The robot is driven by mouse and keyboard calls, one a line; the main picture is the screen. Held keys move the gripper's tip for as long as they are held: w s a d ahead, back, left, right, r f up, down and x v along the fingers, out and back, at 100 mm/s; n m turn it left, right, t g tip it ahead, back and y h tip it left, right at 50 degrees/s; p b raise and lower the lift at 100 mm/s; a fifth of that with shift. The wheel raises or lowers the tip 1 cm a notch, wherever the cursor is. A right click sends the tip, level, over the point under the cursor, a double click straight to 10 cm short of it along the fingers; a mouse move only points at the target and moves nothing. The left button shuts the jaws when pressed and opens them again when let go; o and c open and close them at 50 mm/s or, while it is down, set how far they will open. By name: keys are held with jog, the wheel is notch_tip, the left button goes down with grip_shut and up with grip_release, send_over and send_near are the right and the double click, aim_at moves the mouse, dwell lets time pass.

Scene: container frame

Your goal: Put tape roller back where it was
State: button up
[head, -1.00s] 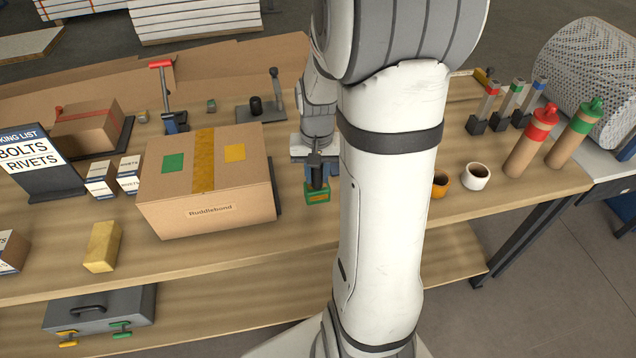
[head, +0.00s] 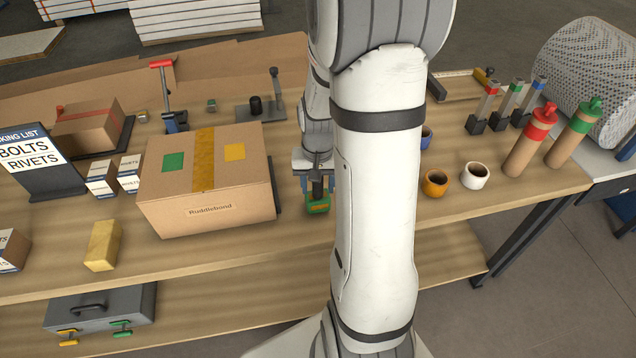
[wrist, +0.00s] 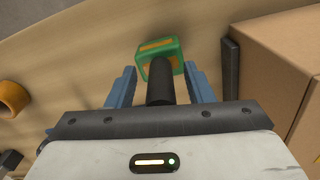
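A small green block with an orange-yellow label and an upright black handle (head: 318,203) is at my gripper, near the table's front edge. I take it for the tape roller, but cannot be sure. In the wrist view, the green block (wrist: 165,47) sits at the blue fingertips of my gripper (wrist: 160,75), with the black handle between the fingers. My arm hides part of the gripper (head: 315,180) in the head view. I cannot tell whether the block touches the table.
A large cardboard box (head: 205,205) with green and yellow tape stands close left, over a dark edge. A red-handled tool (head: 168,95) stands behind the box. Bare wood lies in front.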

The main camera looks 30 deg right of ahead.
notch_tip(320, 180, up, 12)
jog(key=shift+a+r, duration=0.1)
jog(key=s+a+r+n+t, duration=0.1)
jog(key=s+a+r+n, duration=0.1)
jog(key=s+a, duration=0.4)
jog(key=s+a+r+n+t, duration=0.2)
jog(key=s+a+n, duration=0.1)
jog(key=s+a, duration=0.2)
jog(key=shift+s+a+r, duration=0.3)
jog(key=shift+s+a, duration=0.05)
jog(key=shift+s, duration=0.15)
dwell(0.9)
